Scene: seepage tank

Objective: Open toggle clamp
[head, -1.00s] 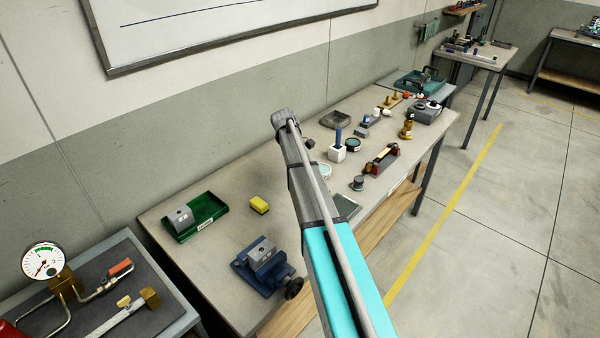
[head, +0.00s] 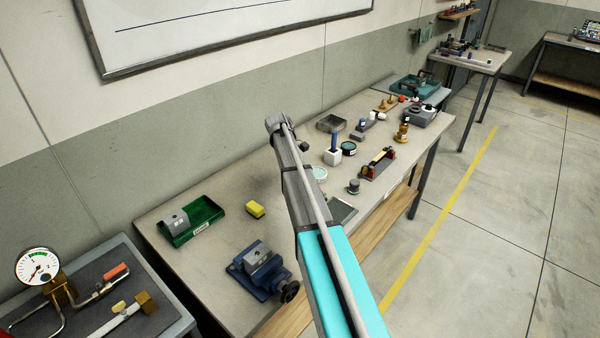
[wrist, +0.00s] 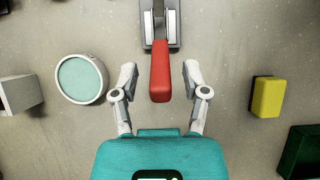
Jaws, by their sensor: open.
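The toggle clamp shows in the wrist view as a red handle (wrist: 160,72) below a grey metal bracket (wrist: 160,28) at the top edge. The handle points down the picture, toward my wrist. My gripper (wrist: 160,78) is open, with one finger on each side of the handle's free end. Gaps show between the handle and both fingers, so they look apart from it. The clamp's far part is cut off by the frame. In the head view I cannot make out the clamp or my gripper; my arm covers that part of the bench.
A round teal-topped jar (wrist: 80,80) lies left of my gripper and a yellow block (wrist: 266,97) right. A green tray (head: 207,228) and blue vise (head: 262,270) stand on the workbench (head: 220,265). Several parts crowd the bench's far end. Bare bench shows around the yellow block.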

